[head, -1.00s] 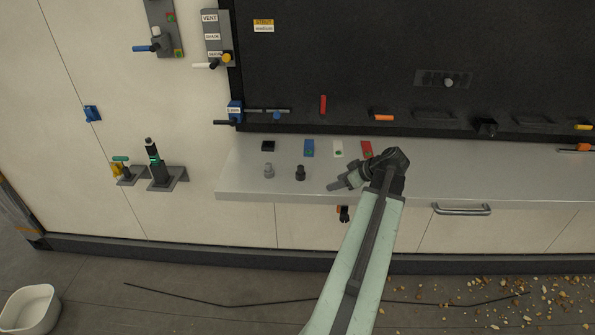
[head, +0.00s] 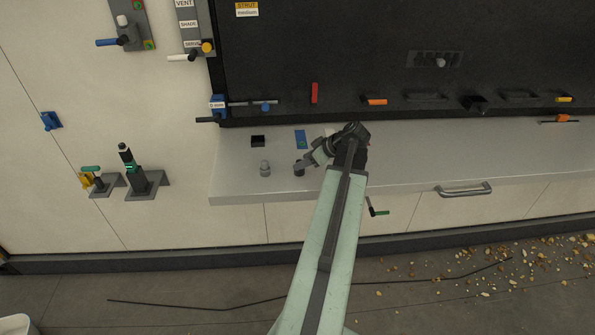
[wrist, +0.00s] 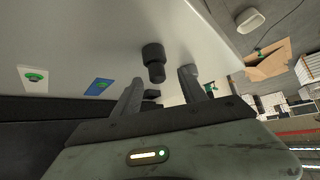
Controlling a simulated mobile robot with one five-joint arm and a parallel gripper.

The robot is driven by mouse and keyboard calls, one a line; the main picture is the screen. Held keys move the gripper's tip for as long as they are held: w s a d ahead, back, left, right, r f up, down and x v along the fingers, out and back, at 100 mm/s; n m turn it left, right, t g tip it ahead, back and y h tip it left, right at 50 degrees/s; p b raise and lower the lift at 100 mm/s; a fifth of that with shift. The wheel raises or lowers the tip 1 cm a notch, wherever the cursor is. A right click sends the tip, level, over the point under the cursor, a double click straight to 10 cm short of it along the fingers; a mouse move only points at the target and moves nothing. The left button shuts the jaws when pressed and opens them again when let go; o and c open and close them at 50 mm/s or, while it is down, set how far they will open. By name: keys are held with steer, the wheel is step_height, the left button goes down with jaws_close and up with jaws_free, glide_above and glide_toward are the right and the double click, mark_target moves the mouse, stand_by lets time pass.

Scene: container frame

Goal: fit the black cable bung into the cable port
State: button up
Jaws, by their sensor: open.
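The black cable bung (head: 299,169) stands on the grey shelf, partly behind my gripper in the head view. In the wrist view the bung (wrist: 153,62) shows as a dark stepped cylinder, ahead of and between the finger tips. My gripper (head: 308,161) is open and close to the bung; its fingers (wrist: 160,84) do not grip it. A grey bung (head: 265,169) stands to the left of the black one. A black square (head: 257,141) sits behind them on the shelf; I cannot tell whether it is the cable port.
A blue plate (head: 300,139) with a green spot lies behind the black bung; a white plate (wrist: 34,77) shows in the wrist view. A dark panel (head: 330,50) with handles rises behind the shelf (head: 235,185). A bar handle (head: 465,189) projects from the shelf's front.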

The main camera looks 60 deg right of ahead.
steer(key=shift+x, duration=0.85)
steer(key=b+x, duration=0.4)
steer(key=shift+w+d+f, duration=0.2)
steer(key=shift+f, duration=0.2)
steer(key=shift+w, duration=0.1)
steer(key=shift+r, duration=0.2)
steer(key=shift+c, duration=0.6)
jaws_close()
